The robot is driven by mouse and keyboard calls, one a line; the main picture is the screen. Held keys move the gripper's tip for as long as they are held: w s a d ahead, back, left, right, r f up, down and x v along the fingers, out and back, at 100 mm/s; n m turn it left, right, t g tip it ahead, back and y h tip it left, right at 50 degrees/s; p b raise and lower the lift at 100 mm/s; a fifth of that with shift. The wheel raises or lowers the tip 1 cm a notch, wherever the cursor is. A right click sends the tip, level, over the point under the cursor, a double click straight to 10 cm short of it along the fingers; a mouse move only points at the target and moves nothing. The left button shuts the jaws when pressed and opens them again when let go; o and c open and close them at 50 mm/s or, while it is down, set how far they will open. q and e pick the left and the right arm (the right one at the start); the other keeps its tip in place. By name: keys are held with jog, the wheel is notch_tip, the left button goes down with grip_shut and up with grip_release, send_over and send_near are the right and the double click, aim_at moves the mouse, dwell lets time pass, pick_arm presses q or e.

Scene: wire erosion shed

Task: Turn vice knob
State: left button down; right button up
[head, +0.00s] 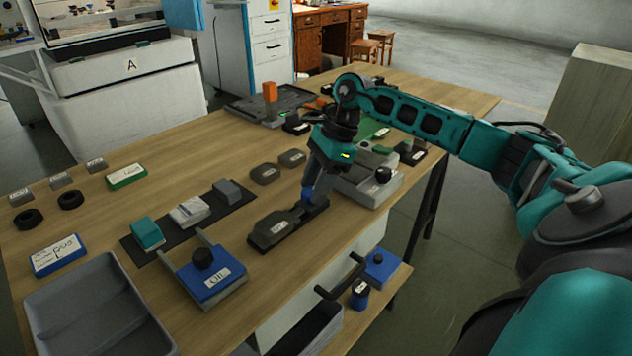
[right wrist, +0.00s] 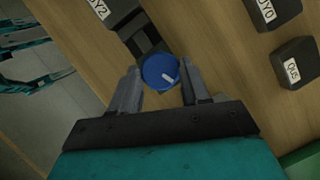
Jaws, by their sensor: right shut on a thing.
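The dark vice (head: 275,228) lies on the wooden table near its front edge, with a pale label on top. Its blue knob (head: 307,194) is at the right end, partly hidden by my right gripper (head: 310,190). In the right wrist view the round blue knob (right wrist: 160,71), with a short white mark on its face, sits between the two fingers of the right gripper (right wrist: 160,80). The gripper is shut on the knob from above. The vice body (right wrist: 142,35) runs away toward the top of that view. My left gripper is not in view.
A blue labelled block with a black knob (head: 212,279) stands left of the vice. A grey device (head: 365,183) stands close on the right. Dark labelled blocks (head: 265,173) lie behind. A grey tray (head: 95,310) is at front left. A lower shelf (head: 370,305) holds blue items.

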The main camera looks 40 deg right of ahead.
jog(key=n+g, duration=0.1)
jog(key=n, duration=0.1)
jog(key=shift+w+n, duration=0.2)
jog(key=shift+n, duration=0.2)
jog(key=n+g, duration=0.1)
jog(key=n, duration=0.2)
jog(key=shift+w+n+g, duration=0.15)
jog(key=shift+n+g, duration=0.15)
jog(key=n+g+b, duration=0.1)
jog(key=n, duration=0.3)
jog(key=shift+w+h, duration=0.1)
jog(key=shift+h, duration=0.3)
jog(key=shift+a+n+g+h+b, duration=0.1)
jog(key=shift+n+g+h+b, duration=0.45)
jog(key=shift+n, duration=1.15)
jog(key=o, duration=1.1)
jog(key=shift+c, duration=0.2)
